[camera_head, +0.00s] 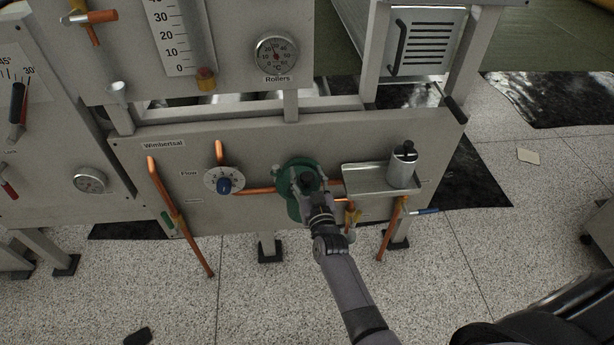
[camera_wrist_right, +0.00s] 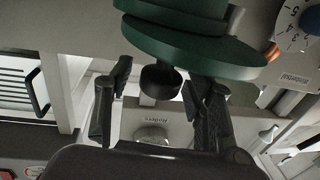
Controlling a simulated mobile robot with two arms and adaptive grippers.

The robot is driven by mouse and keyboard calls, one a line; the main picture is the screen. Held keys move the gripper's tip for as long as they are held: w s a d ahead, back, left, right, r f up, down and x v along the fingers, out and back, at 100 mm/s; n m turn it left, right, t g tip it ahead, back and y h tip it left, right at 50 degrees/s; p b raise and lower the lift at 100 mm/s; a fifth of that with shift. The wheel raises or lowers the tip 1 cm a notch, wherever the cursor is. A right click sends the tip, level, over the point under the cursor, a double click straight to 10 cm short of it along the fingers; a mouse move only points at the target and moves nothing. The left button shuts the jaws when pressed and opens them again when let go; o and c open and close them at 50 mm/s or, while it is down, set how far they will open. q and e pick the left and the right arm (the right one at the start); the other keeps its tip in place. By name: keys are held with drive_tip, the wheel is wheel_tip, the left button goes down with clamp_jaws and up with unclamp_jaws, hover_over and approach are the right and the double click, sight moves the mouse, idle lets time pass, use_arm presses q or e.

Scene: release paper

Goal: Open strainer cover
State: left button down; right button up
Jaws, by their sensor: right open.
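The green strainer (camera_head: 290,177) is mounted on the front of the grey panel, in the pipe line. My right gripper (camera_head: 311,188) is in front of it and hides part of it. In the right wrist view, the strainer's round green cover (camera_wrist_right: 190,45) fills the top, with a dark knob (camera_wrist_right: 161,83) sticking out of it. The right gripper (camera_wrist_right: 157,82) is open there, with one finger on either side of the knob. I cannot tell whether either finger touches it. The cover appears seated against the strainer body. My left gripper is not in view.
A flow dial with a blue knob (camera_head: 224,185) is left of the strainer. A metal tray (camera_head: 363,181) with a steel canister (camera_head: 402,167) is fixed to the right. Copper pipes (camera_head: 172,205) run along the panel. The speckled floor (camera_head: 260,300) in front is mostly clear.

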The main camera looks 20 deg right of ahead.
drive_tip(key=shift+s, duration=0.1)
drive_tip(key=s, duration=0.5)
drive_tip(key=s+a, duration=0.1)
drive_tip(key=s, duration=0.1)
drive_tip(key=shift+s, duration=0.15)
